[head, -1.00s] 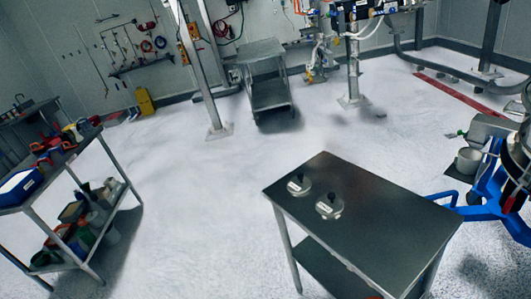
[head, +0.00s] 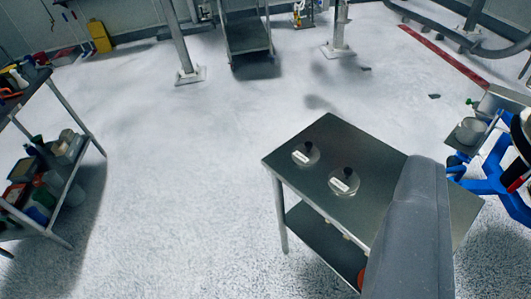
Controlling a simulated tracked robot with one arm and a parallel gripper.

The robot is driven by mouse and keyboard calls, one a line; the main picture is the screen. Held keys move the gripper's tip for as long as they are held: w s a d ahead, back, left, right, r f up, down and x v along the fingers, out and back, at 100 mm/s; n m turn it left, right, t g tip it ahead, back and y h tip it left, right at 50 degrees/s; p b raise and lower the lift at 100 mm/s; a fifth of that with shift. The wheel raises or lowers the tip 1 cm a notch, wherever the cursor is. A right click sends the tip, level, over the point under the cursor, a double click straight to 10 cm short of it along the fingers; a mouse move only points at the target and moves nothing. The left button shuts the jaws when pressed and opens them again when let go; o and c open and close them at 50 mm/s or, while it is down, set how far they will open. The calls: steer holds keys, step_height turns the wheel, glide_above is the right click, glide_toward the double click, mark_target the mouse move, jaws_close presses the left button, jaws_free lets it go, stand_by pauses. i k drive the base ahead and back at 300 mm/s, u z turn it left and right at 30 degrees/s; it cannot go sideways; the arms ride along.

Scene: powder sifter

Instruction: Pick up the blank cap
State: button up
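Two round metal caps with black knobs and white labels lie on the metal table. One cap (head: 305,155) is nearer the table's far left corner, and the other cap (head: 343,183) is just right of it and closer to me. The label writing is too small to read, so I cannot tell which is the blank cap. The two caps lie apart, with bare tabletop between them. A grey rounded part, which looks like part of my arm, covers the table's right side. My gripper's fingertips do not show.
The metal table (head: 330,131) has a lower shelf. A blue-framed stand (head: 487,187) with a metal pot (head: 473,130) is close on its right. A shelf cart (head: 88,125) with containers stands at left. The white floor between cart and table is clear.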

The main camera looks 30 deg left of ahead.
mark_target(306, 154)
steer(key=u, duration=0.15)
steer(key=i, duration=1)
steer(key=z, duration=0.05)
